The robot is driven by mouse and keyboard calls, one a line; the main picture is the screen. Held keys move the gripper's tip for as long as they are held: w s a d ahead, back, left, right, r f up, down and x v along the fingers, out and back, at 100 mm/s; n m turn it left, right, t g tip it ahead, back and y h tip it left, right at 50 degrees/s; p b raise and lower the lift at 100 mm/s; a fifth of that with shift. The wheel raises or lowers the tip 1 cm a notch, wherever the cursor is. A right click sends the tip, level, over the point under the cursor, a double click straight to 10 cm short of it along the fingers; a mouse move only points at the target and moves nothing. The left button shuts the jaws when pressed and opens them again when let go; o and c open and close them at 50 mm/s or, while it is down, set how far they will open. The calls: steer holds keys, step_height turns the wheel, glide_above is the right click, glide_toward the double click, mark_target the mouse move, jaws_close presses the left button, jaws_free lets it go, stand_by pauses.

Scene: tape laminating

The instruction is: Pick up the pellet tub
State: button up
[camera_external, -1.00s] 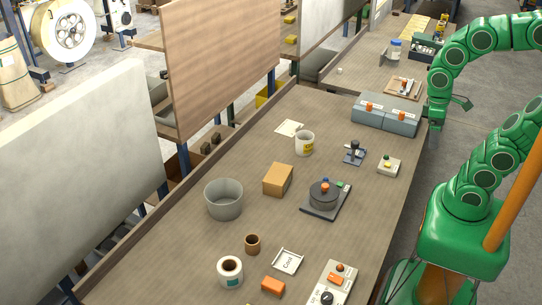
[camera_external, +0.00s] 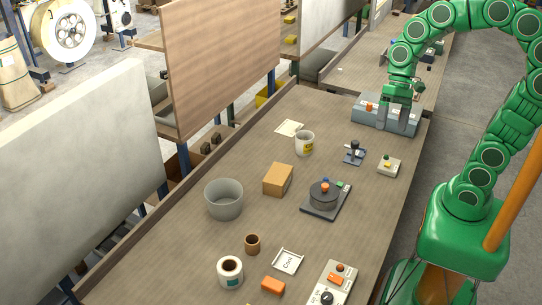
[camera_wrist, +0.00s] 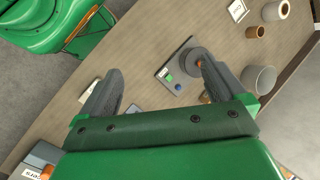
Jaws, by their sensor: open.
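The white tub with a yellow label (camera_external: 304,145), which looks like the pellet tub, stands upright on the workbench behind the cardboard box. I cannot make it out in the wrist view, where my gripper body covers much of the bench. My gripper (camera_external: 393,120) is open and empty. It points down over the grey-blue boxes at the bench's far right end, to the right of the tub and apart from it. In the wrist view both fingers of my gripper (camera_wrist: 160,88) are spread, with nothing between them held.
A grey bucket (camera_external: 223,200), a cardboard box (camera_external: 278,180), a dark turntable device (camera_external: 324,198), a small lever stand (camera_external: 354,153) and a button box (camera_external: 388,166) stand on the bench. Grey-blue boxes (camera_external: 368,115) lie below my gripper. A tall panel (camera_external: 222,70) borders the left side.

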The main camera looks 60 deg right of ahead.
steer(key=w+d+r+m+t+y, duration=0.1)
steer(key=w+d+m+t+y, duration=0.2)
steer(key=w+m, duration=0.85)
steer(key=w+d+f+m+t+y, duration=0.1)
steer(key=w+d+m+t, duration=0.2)
steer(key=w+d, duration=0.4)
steer(key=w+d+f+m+t+y, duration=0.1)
steer(key=w+d+m+t+y, duration=0.25)
steer(key=w, duration=0.55)
steer(key=h, duration=0.2)
glide_toward(298, 149)
steer(key=shift+w+d+g, duration=0.35)
steer(key=shift+d, duration=0.2)
steer(key=shift+f, duration=0.5)
steer(key=shift+w+a+f, duration=0.1)
steer(key=shift+a, duration=0.1)
steer(key=shift+r+x, duration=0.15)
steer(key=shift+x, duration=1.65)
steer(key=shift+r+x, duration=0.15)
steer(key=shift+x, duration=1.65)
steer(key=shift+w+a, duration=0.1)
